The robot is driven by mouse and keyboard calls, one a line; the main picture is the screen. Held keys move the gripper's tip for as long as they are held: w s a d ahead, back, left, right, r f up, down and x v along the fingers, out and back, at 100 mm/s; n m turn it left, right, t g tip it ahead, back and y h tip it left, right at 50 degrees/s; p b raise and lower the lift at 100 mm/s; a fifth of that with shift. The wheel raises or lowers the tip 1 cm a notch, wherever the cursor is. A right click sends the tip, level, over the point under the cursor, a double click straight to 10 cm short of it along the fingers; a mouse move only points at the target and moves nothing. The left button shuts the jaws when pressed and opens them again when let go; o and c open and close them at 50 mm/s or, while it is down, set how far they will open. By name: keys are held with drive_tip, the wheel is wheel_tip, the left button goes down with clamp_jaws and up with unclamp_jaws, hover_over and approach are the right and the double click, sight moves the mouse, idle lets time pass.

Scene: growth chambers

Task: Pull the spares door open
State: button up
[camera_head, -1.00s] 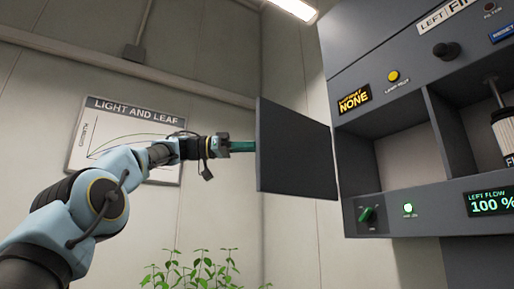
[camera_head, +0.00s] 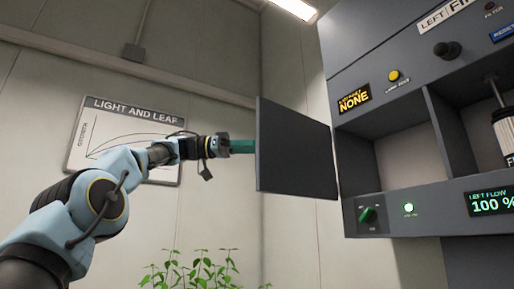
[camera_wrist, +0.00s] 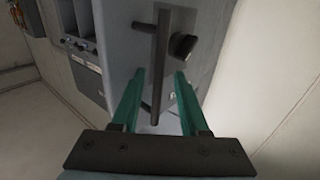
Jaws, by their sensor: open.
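The spares door, a dark flat panel (camera_head: 295,150), stands swung out from the left side of the grey cabinet, with a compartment open behind it. In the wrist view its grey face (camera_wrist: 205,20) carries a long dark bar handle (camera_wrist: 161,50) and a black knob (camera_wrist: 183,46). My gripper (camera_head: 250,146) is at the door's left side, fingertips hidden behind the panel edge. In the wrist view its green fingers (camera_wrist: 160,78) are open, one on each side of the bar, with gaps visible. No label reading spares is visible.
The cabinet (camera_head: 385,60) has a yellow button, green knob, displays and a white canister (camera_head: 505,130) in a right bay. A "Light and Leaf" poster (camera_head: 125,135) hangs behind my arm. A green plant (camera_head: 190,270) stands below. Open air lies left of the door.

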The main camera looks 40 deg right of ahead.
drive_tip(key=v, duration=1)
drive_tip(key=shift+w+a+p, duration=0.25)
drive_tip(key=shift+a+p, duration=0.05)
drive_tip(key=shift+p, duration=0.15)
